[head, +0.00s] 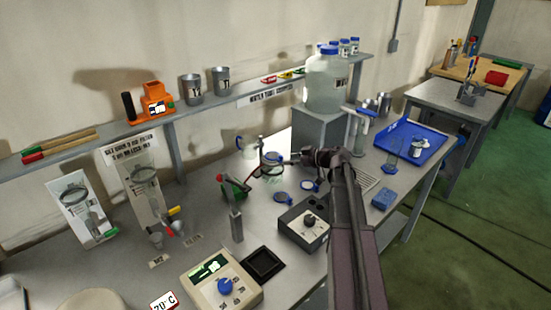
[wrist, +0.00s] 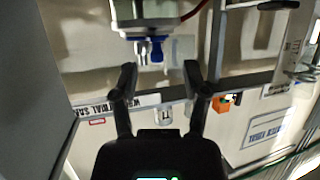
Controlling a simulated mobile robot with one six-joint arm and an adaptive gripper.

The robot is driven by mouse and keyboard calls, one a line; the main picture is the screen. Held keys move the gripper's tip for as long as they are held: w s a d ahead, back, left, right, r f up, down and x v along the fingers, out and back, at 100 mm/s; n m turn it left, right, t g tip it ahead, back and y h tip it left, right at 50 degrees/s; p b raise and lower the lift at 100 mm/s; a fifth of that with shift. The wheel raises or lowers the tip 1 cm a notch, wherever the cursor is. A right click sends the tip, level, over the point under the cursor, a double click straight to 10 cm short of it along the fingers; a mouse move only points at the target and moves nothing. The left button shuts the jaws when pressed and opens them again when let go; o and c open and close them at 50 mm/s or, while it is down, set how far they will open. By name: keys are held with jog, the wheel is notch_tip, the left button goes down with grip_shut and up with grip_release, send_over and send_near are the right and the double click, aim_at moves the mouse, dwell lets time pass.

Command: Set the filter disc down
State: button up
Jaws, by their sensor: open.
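My gripper (head: 283,161) is over the bench at the end of my bent arm in the head view. In the wrist view my gripper (wrist: 163,92) is open, its two dark fingers spread with nothing seen between them. I cannot tell which, if either, is the filter disc. Glassware (head: 272,160) stands close by the gripper, partly hidden behind it.
A control box with a knob (head: 304,226) and a beige unit with a blue knob (head: 222,283) stand in front. A large jug (head: 325,82) stands on a grey block (head: 320,130) behind.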

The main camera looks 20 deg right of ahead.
aim_at(275, 155)
jog(key=shift+b+x, duration=0.55)
jog(key=shift+x, duration=1.4)
jog(key=shift+w+d+r, duration=0.1)
jog(key=shift+w+d, duration=0.05)
grip_shut()
